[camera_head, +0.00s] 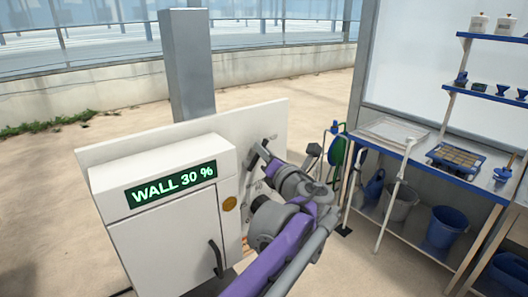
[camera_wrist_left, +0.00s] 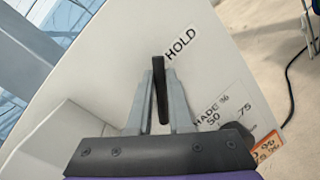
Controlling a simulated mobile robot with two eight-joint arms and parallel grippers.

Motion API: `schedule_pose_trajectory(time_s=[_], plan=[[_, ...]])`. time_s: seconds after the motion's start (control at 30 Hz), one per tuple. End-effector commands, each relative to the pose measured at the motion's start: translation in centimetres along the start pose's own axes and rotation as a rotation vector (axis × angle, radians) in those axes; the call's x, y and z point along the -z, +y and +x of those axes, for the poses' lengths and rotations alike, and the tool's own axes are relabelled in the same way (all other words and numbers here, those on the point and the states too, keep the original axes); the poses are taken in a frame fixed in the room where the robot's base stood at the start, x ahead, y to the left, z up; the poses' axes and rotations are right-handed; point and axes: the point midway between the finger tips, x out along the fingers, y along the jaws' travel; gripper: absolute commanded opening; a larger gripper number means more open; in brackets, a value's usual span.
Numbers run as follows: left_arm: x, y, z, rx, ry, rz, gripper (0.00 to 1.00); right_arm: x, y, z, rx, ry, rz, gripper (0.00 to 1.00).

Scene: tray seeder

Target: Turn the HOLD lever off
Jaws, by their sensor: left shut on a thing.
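The HOLD lever (camera_wrist_left: 158,72) is a dark, narrow bar on the white panel (camera_wrist_left: 110,55), next to the printed word HOLD (camera_wrist_left: 181,43) in the left wrist view. My left gripper (camera_wrist_left: 160,98) is shut on the lever, with one grey finger on each side of it. In the head view my left gripper (camera_head: 260,156) is at the panel's right part, and the gripper and arm hide most of the controls there. The lever's pivot is not clear to see. My right gripper is not in view.
A white control box (camera_head: 160,205) reading "WALL 30 %" stands left of my gripper. A dark shade knob (camera_wrist_left: 236,136) with a printed scale is close to my gripper's right. A grey post (camera_head: 190,65) stands behind the panel. A blue workbench (camera_head: 430,160) with trays is at the right.

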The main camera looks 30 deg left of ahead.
Motion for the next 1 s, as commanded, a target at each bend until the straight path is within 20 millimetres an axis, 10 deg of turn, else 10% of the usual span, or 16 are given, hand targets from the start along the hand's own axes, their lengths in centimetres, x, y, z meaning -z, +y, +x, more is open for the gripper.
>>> schedule_pose_trajectory(time_s=[0.9, 1.0], plan=[[0.12, 0.84, -0.18, -0.026, -0.033, -0.168, 0.00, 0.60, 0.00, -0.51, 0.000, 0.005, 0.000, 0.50], [0.12, 0.84, -0.19, -0.026, -0.033, -0.167, 0.33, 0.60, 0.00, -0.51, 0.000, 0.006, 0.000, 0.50]])
